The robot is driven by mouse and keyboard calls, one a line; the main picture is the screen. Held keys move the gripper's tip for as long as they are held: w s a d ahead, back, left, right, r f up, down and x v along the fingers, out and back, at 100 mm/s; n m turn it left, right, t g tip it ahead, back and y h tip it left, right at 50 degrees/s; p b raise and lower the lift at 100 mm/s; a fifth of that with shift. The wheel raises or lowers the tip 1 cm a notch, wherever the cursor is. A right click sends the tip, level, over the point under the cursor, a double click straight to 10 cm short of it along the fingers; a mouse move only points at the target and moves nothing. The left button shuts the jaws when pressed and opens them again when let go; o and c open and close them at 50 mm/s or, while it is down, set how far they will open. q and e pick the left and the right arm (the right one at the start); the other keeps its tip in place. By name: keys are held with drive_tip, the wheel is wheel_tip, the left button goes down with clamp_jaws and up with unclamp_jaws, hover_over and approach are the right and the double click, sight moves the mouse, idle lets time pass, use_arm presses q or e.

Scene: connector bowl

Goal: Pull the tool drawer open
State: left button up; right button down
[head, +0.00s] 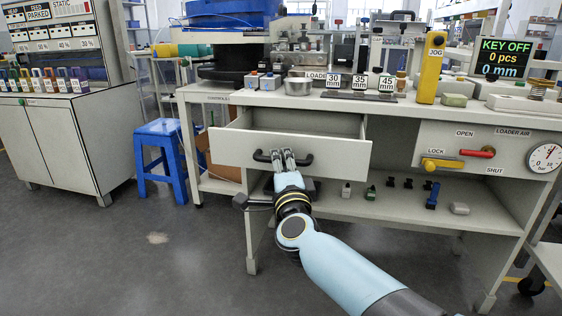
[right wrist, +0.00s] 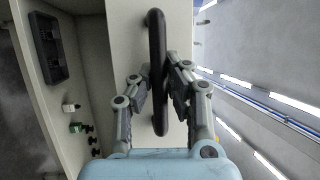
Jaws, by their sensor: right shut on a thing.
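The tool drawer (head: 345,156) stands out from under the workbench in the head view, and its empty-looking inside shows behind the front panel. Its black bar handle (head: 262,156) is in the middle of the panel. My right gripper (head: 283,157) is shut on the handle, with its fingers on either side of the bar. In the right wrist view the handle (right wrist: 157,30) runs between the two fingers (right wrist: 162,88) against the pale drawer front (right wrist: 125,30). My left gripper is not in view.
A lower shelf (head: 400,207) carries small parts. A yellow lock lever (head: 442,164) and a red lever (head: 477,152) are at the right. A blue stool (head: 160,150) stands left; the floor in front is clear.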

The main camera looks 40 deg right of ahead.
idle(0.4)
drive_tip(key=w+d, duration=0.2)
drive_tip(key=d, duration=0.1)
drive_tip(key=shift+w+d+f, duration=0.1)
drive_tip(key=shift+w+d, duration=0.05)
drive_tip(key=shift+w, duration=0.25)
drive_tip(key=c, duration=1.3)
unclamp_jaws()
drive_tip(key=v, duration=1.2)
